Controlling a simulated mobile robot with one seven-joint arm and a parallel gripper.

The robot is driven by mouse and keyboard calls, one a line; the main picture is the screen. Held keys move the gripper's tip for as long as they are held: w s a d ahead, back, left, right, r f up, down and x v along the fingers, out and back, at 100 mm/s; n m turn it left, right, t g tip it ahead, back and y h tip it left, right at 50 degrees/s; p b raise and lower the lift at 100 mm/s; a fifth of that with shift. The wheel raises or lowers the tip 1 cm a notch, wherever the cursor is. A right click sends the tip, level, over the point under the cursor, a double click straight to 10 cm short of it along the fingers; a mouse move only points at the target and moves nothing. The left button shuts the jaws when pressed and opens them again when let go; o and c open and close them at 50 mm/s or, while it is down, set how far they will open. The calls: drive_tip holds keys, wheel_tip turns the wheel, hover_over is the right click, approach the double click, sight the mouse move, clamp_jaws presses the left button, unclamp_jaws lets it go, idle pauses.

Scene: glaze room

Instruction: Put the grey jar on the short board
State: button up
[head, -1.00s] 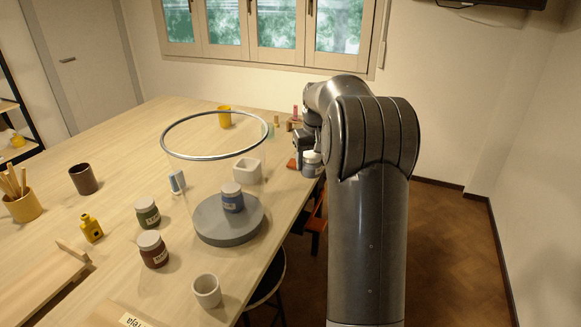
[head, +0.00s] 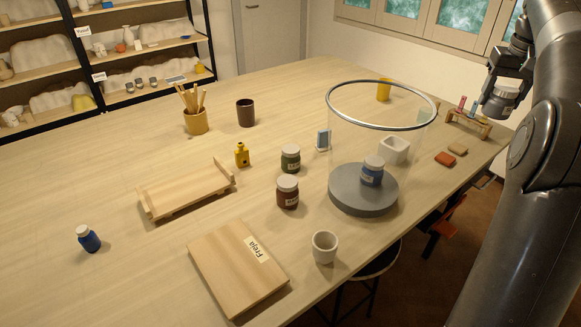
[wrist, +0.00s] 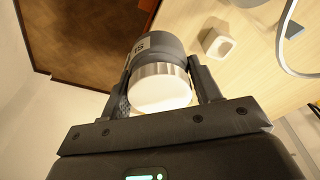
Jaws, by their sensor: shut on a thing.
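The grey jar (head: 499,104) is in my gripper (head: 507,90), held in the air at the upper right of the head view. In the wrist view the jar (wrist: 152,48) shows its white lid towards the camera and part of a label. My gripper's two fingers (wrist: 165,88) are shut on its sides. A flat, squarish wooden board (head: 225,270), labelled "Freja", lies bare at the front of the table, far from my gripper. A wooden board with raised ends (head: 180,190) lies behind it to the left. I take the flat one as the short board.
A small rack (head: 468,124) is near my gripper.

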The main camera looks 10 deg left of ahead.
drive_tip(key=shift+r, duration=0.95)
drive_tip(key=w+a+n, duration=0.2)
drive_tip(key=a, duration=0.5)
drive_tip(key=w+a+n, duration=0.2)
drive_tip(key=w+a, duration=0.1)
drive_tip(key=a, duration=0.5)
drive_tip(key=n+g+y, duration=0.2)
drive_tip(key=n, duration=1.3)
hover_over(187, 192)
drive_tip(key=f, duration=2.4)
drive_tip(key=shift+s+d+f, duration=0.1)
drive_tip(key=shift+d+f, duration=0.1)
drive_tip(key=shift+d, duration=0.2)
drive_tip(key=shift+f, duration=1.9)
drive_tip(key=shift+f, duration=0.15)
